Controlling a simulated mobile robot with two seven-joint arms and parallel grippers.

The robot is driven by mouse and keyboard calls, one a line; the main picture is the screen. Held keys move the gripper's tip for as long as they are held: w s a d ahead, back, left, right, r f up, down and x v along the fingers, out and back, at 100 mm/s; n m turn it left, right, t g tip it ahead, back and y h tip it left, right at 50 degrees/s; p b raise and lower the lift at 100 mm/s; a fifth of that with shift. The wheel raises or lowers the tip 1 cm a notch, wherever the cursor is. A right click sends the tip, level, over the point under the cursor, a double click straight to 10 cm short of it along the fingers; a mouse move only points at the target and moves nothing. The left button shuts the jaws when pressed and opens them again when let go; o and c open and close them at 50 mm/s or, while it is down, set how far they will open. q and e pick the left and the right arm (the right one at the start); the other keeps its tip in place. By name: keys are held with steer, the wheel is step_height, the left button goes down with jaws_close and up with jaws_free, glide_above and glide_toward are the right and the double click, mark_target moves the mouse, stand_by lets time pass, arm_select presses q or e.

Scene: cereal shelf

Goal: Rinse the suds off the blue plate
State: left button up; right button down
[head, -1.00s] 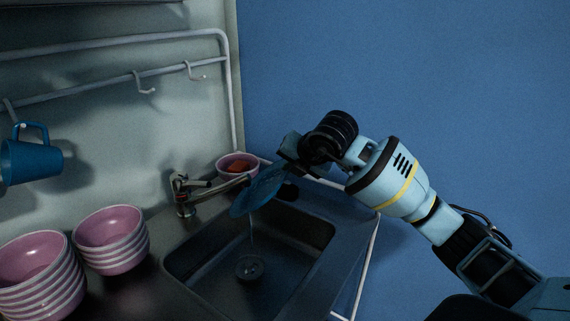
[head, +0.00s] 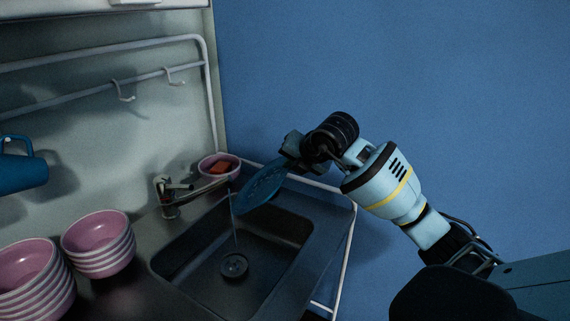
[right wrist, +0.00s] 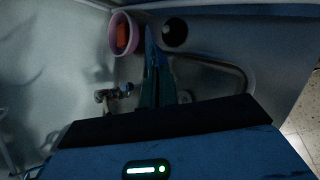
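The blue plate (head: 260,190) hangs tilted over the sink (head: 290,228), its left edge close to the tip of the faucet (head: 190,190). A thin stream of water (head: 235,225) falls beside that edge toward the drain. Small marks show on the plate's face; I cannot tell if they are suds. My right gripper (head: 290,160) is shut on the plate's upper right rim. In the right wrist view the plate (right wrist: 152,58) shows nearly edge-on between the fingers. My left gripper is not in view.
A pink bowl with an orange-red item (head: 219,168) stands behind the faucet. Stacks of pink bowls (head: 98,240) stand left of the sink. A blue mug (head: 20,170) hangs at the left. A white rail (head: 335,203) edges the counter at right.

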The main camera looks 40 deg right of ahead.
steer(key=s+d+r, duration=0.2)
steer(key=s+d, duration=0.4)
steer(key=shift+s+d+r+p, duration=0.2)
steer(key=shift+r+p, duration=0.05)
steer(key=shift+p, duration=0.05)
stand_by(0.4)
stand_by(1.9)
